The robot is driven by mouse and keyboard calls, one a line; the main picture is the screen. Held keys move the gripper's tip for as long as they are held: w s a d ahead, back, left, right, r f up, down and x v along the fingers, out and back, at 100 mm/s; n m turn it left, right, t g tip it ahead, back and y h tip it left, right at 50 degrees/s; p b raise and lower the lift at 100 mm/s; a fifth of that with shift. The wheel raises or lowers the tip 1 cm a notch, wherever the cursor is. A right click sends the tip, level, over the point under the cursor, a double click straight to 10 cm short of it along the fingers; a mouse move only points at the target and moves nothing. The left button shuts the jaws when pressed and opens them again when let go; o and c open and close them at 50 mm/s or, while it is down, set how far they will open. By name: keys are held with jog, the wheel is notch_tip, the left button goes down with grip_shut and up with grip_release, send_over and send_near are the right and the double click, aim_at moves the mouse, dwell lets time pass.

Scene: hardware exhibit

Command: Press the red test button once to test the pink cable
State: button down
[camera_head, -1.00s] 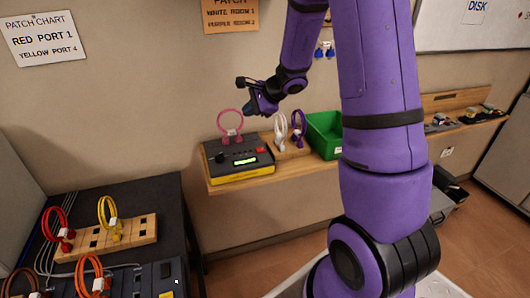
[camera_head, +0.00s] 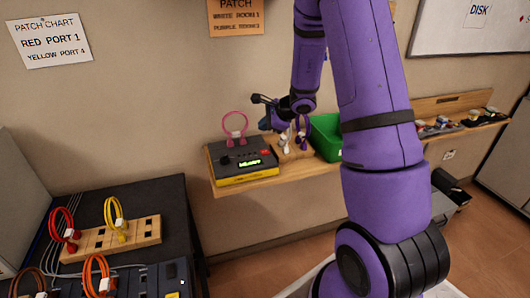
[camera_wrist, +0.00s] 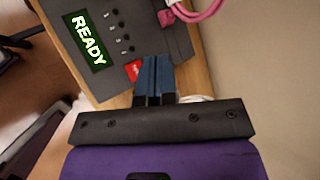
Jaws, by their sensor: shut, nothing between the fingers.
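The cable tester (camera_head: 222,157) is a dark box with a yellow front edge on the wall shelf. Its lit green display (camera_wrist: 89,39) reads READY in the wrist view. The pink cable (camera_head: 235,122) stands looped in the tester's top at the back, and its end also shows in the wrist view (camera_wrist: 190,14). The red test button (camera_wrist: 133,70) is partly hidden beside my blue fingertips; it also shows as a small red patch in the head view (camera_head: 264,152). My gripper (camera_wrist: 154,60) is shut and empty, over the tester beside the red patch. I cannot tell whether it touches.
White and purple cables (camera_head: 284,142) stand just right of the tester, partly behind my gripper. A green bin (camera_head: 325,135) is farther right on the shelf (camera_head: 232,189). A wooden block (camera_head: 145,232) with red and yellow cables stands on the dark table at left.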

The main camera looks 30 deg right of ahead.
aim_at(265, 152)
jog(key=shift+f, duration=3.55)
jog(key=shift+f, duration=0.1)
jog(key=shift+f, duration=0.3)
jog(key=shift+f, duration=0.45)
jog(key=shift+r, duration=0.9)
jog(key=shift+r, duration=2.5)
